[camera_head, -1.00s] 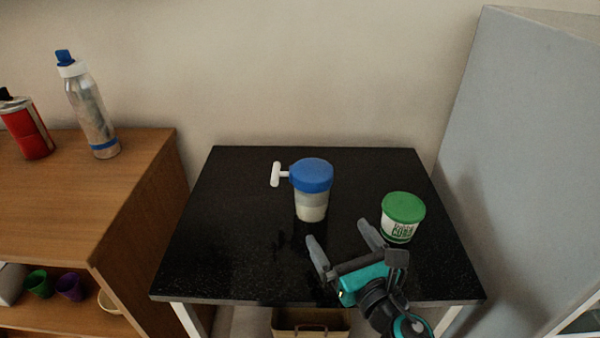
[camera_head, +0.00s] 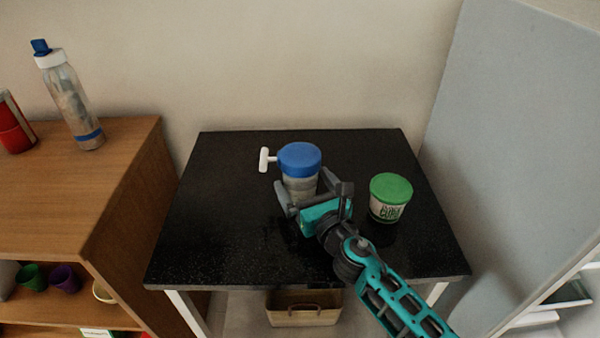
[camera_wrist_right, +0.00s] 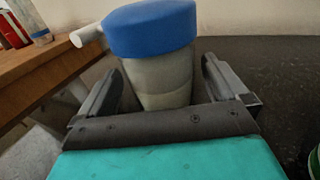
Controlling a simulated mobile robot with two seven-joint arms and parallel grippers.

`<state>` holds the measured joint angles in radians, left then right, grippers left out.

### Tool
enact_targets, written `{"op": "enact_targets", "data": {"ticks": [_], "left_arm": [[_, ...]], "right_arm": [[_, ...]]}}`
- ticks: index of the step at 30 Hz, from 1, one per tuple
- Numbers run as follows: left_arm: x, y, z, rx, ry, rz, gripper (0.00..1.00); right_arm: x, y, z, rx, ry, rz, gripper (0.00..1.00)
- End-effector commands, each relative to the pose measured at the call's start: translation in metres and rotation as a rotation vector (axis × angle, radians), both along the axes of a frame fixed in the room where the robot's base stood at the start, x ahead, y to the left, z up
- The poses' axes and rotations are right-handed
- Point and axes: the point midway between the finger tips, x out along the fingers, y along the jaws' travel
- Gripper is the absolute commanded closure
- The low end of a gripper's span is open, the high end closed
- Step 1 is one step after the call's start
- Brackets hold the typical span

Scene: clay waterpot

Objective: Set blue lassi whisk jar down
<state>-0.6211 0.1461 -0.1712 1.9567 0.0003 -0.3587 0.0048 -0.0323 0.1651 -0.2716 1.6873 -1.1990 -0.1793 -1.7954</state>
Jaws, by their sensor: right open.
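The blue lassi whisk jar (camera_head: 299,160) stands upright on the black table top, with a blue lid, a clear body with pale contents and a white T-shaped handle pointing left. My right gripper (camera_head: 298,196) is open at the near side of the jar, with a finger on either side of its body. In the right wrist view the jar (camera_wrist_right: 152,60) rises between the two spread fingers (camera_wrist_right: 160,95), with a visible gap at the right finger. My left gripper is not in view.
A tub with a green lid (camera_head: 390,197) stands right of the jar on the black table (camera_head: 225,230). A wooden shelf (camera_head: 70,170) at left holds a clear bottle (camera_head: 72,100) and a red can (camera_head: 12,125). A grey panel (camera_head: 500,130) rises at right.

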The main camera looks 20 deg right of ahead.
Motion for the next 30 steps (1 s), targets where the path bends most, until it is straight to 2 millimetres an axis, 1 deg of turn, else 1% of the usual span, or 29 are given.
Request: {"op": "enact_targets", "data": {"ticks": [1,3,6,14,30], "left_arm": [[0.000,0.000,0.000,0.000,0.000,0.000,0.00],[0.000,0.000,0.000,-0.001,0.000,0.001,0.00],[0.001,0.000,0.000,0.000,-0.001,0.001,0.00],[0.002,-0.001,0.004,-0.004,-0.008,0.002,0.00],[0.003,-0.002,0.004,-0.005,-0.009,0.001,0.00]], "right_arm": [[0.009,0.001,0.001,0.000,-0.002,-0.001,0.00],[0.018,0.002,0.000,0.000,-0.001,-0.001,0.00],[0.025,0.003,0.000,0.001,0.000,-0.001,0.00],[0.027,0.003,0.000,0.000,0.001,-0.001,0.00],[0.026,0.003,0.000,0.000,0.001,-0.001,0.51]]}}
